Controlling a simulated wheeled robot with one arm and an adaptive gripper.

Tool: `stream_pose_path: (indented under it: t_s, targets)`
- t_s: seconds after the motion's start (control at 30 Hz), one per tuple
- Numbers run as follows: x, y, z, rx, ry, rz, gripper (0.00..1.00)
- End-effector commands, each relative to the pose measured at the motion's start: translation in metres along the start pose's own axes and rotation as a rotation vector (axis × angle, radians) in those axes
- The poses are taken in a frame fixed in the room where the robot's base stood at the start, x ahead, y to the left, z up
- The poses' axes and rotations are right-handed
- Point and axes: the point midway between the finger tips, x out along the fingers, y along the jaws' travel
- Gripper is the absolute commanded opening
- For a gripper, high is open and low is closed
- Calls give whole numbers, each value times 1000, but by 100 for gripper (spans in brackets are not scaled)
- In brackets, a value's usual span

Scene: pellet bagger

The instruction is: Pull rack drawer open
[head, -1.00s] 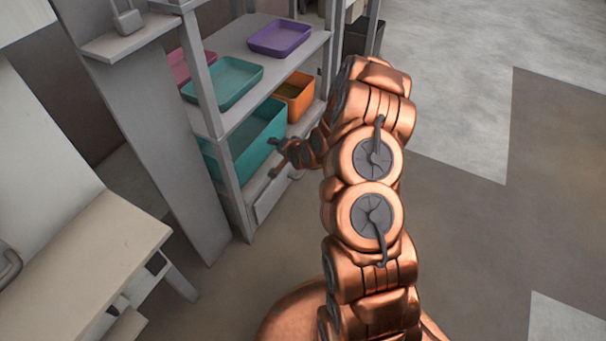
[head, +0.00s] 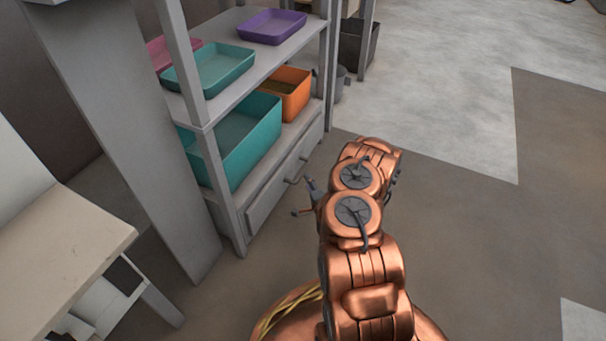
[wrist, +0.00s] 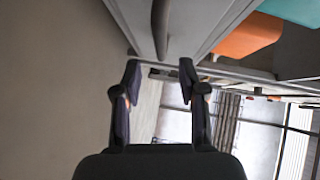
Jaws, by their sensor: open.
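The rack drawer (head: 270,197) is a grey front at the bottom of the grey rack and looks flush with it. Its bar handle (head: 296,170) faces the open floor. My gripper (head: 303,198) is open and empty, just out from the drawer front and near the handle, apart from it. In the wrist view the dark handle (wrist: 160,28) lies ahead of my gripper (wrist: 159,72), in line with the gap between the two fingers and beyond their tips. The drawer's inside is hidden.
Above the drawer, the rack shelf (head: 307,124) holds a teal bin (head: 240,150) and an orange bin (head: 291,95). Higher up are teal, pink and purple trays. A pale table (head: 70,250) stands at left. Floor to the right is clear.

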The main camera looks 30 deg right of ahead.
Motion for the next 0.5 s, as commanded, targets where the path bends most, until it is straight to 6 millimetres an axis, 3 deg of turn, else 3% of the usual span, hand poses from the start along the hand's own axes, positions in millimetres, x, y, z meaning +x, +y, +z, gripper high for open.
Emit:
stream_pose_path:
  t_s: [0.5]
  targets:
    - [63,1,1,-3,-1,-7,41]
